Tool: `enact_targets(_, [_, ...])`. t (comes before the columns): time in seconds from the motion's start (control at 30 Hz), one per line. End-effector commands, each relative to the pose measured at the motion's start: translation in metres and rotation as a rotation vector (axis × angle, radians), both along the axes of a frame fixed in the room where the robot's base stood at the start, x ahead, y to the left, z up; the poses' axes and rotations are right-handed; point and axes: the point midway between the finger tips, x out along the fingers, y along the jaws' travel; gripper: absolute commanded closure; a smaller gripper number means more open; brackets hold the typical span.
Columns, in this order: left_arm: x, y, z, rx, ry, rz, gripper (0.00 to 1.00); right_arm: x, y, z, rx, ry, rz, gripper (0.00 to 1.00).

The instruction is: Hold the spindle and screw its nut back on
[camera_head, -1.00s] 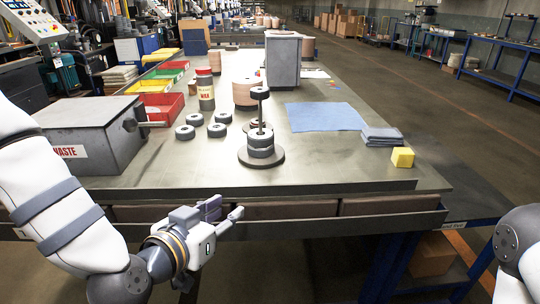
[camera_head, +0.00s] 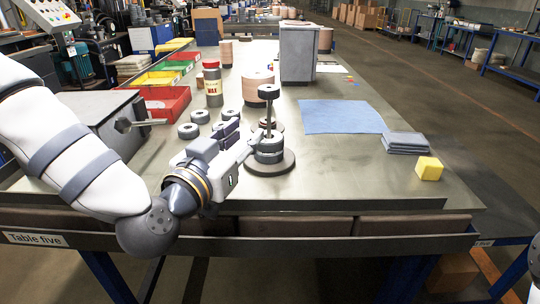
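The spindle (camera_head: 268,115) stands upright on a round dark base (camera_head: 270,168), with a short stack of grey discs (camera_head: 269,150) around its lower rod. A dark round piece (camera_head: 268,91), perhaps the nut, sits at the top of the rod; I cannot tell how it is seated. My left gripper (camera_head: 243,138) is just left of the rod, above the stack's left side, with its fingers apart and nothing seen between them. I cannot tell whether a fingertip touches the spindle. My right gripper is out of view.
Several loose dark discs (camera_head: 188,131) lie left of the spindle, near a red-capped jar (camera_head: 213,85). A grey waste box (camera_head: 92,118) and red bin (camera_head: 165,104) are further left. Right are a blue cloth (camera_head: 342,117), folded cloths (camera_head: 405,143) and a yellow block (camera_head: 428,168).

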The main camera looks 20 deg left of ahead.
Motion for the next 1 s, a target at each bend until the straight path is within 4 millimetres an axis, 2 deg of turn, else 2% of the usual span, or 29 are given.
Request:
enact_targets(0.3, [0.056,-0.007,-0.004,0.001,0.004,0.001,0.69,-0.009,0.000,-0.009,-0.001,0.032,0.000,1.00])
enact_targets(0.43, [0.065,-0.007,-0.002,0.000,0.003,0.000,0.69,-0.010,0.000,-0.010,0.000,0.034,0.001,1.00])
enact_targets(0.73, [0.067,-0.008,-0.002,0.000,0.002,0.000,0.69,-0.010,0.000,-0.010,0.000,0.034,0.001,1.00])
enact_targets(1.0, [0.109,-0.013,-0.006,0.001,0.005,0.000,0.69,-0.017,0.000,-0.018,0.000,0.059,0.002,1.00])
